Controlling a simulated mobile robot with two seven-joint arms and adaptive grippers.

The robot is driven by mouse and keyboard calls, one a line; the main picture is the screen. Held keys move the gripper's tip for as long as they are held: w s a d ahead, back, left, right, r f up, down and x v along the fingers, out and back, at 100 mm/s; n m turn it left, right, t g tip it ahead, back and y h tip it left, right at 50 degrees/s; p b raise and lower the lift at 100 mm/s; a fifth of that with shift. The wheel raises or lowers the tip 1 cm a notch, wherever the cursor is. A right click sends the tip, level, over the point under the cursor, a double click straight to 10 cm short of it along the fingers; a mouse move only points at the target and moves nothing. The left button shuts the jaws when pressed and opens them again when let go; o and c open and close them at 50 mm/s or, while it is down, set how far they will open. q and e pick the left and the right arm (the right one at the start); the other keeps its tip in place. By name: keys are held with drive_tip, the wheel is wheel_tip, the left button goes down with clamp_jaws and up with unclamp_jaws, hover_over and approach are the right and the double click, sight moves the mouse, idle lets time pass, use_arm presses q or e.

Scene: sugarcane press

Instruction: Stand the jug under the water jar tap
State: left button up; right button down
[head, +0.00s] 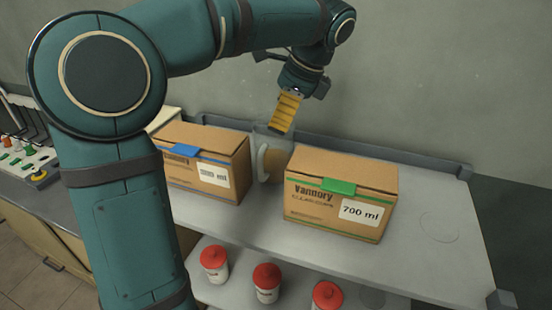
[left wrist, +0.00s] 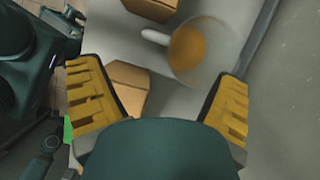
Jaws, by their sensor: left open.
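The jug (head: 262,160) is clear, with a pale handle. It stands on the grey shelf top between two cardboard boxes, partly hidden by the right box. In the left wrist view the jug (left wrist: 205,50) is seen from above, with amber-brown contents or bottom showing. My left gripper (head: 284,126) is just above the jug in the head view, pointing down. Its yellow-padded fingers (left wrist: 160,78) are spread and empty in the left wrist view, with the jug beyond them. No water jar or tap is visible. My right gripper is not in view.
A green-labelled box (head: 335,212) stands right of the jug, a blue-labelled box (head: 180,178) left of it. Red-lidded jars (head: 267,280) stand on a lower level. The shelf top (head: 425,195) is clear at right. A raised rail (head: 400,158) runs along the back wall.

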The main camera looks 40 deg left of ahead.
sight(265, 148)
use_arm(q)
drive_tip(key=b+x, duration=0.1)
drive_tip(key=x, duration=0.5)
drive_tip(key=shift+d+b+x, duration=0.15)
drive_tip(key=shift+b+x, duration=0.1)
drive_tip(key=shift+x, duration=1.1)
drive_tip(key=shift+d+b+x, duration=0.1)
drive_tip(key=shift+b+x, duration=0.15)
drive_tip(key=shift+x, duration=1.05)
drive_tip(key=c, duration=1.4)
